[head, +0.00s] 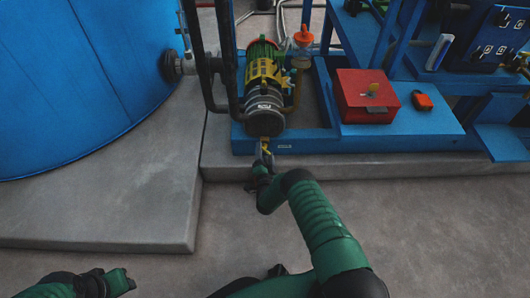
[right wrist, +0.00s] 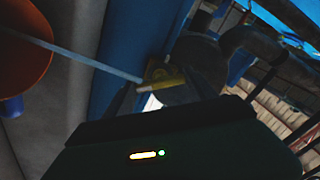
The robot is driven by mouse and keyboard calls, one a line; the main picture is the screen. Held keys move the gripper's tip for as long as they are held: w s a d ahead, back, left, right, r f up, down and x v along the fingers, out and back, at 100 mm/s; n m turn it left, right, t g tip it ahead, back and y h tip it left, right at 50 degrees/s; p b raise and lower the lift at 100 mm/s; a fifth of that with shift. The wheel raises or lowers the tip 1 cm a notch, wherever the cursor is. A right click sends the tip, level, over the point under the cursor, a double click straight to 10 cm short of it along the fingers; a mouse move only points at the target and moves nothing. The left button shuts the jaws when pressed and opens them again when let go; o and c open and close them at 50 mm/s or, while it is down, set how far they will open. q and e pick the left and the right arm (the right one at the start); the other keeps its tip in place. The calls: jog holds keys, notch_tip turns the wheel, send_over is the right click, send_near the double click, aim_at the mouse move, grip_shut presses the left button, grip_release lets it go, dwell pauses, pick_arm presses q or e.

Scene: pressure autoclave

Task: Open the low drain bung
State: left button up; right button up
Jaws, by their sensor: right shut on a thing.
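A small yellow piece, which looks like the low drain bung (head: 265,148), sits below the dark round end of the pump (head: 264,97), at the front edge of the blue base. My right gripper (head: 264,158) reaches up to it from below and is shut on it. In the right wrist view a yellow bar (right wrist: 162,84) lies between the dark fingertips; that view is dark and the bung's seat is hard to make out. My left gripper (head: 120,282) is low at the left, over the floor and away from the pump; its jaws are too small to judge.
A big blue tank (head: 80,80) stands at the left on a concrete plinth (head: 110,205). Dark vertical pipes (head: 229,60) stand left of the pump. A red box (head: 366,92) and a small orange-red block (head: 423,100) are on the blue base (head: 395,133). The front floor is open.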

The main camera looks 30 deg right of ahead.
jog(key=shift+a+f+n, duration=0.1)
jog(key=shift+f+n, duration=0.1)
jog(key=shift+n, duration=1.7)
jog(key=shift+a+f+n, duration=0.1)
jog(key=shift+f+n, duration=0.05)
jog(key=shift+n, duration=1.75)
jog(key=shift+s, duration=0.1)
jog(key=o, duration=1.2)
jog(key=shift+f, duration=0.1)
jog(key=shift+c, duration=0.2)
jog(key=shift+o, duration=1)
jog(key=shift+d+r, duration=0.1)
jog(key=shift+r, duration=0.1)
